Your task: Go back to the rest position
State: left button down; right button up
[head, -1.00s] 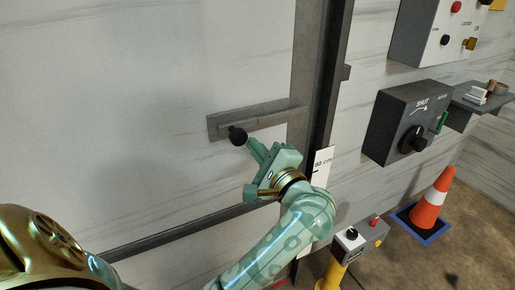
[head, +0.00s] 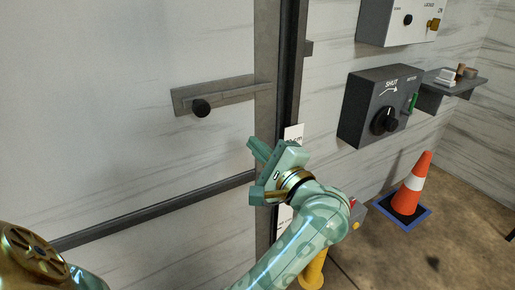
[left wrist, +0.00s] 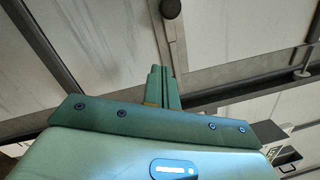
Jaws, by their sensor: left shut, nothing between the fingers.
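My left gripper (head: 254,149) is in front of the grey door frame in the head view, below and to the right of the door handle. Its fingers are shut together with nothing between them, which the left wrist view (left wrist: 162,72) also shows. The door handle is a flat grey bar (head: 228,92) with a black knob (head: 201,108) on a pale marbled door (head: 110,100). The gripper is clear of the knob. My right gripper is not in view.
A grey switch box (head: 358,105) marked SHUT and a white control box (head: 385,20) are on the wall to the right. A small shelf (head: 432,97) holds small items. An orange cone (head: 420,170) stands on the floor. A yellow post (head: 314,268) stands behind my arm.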

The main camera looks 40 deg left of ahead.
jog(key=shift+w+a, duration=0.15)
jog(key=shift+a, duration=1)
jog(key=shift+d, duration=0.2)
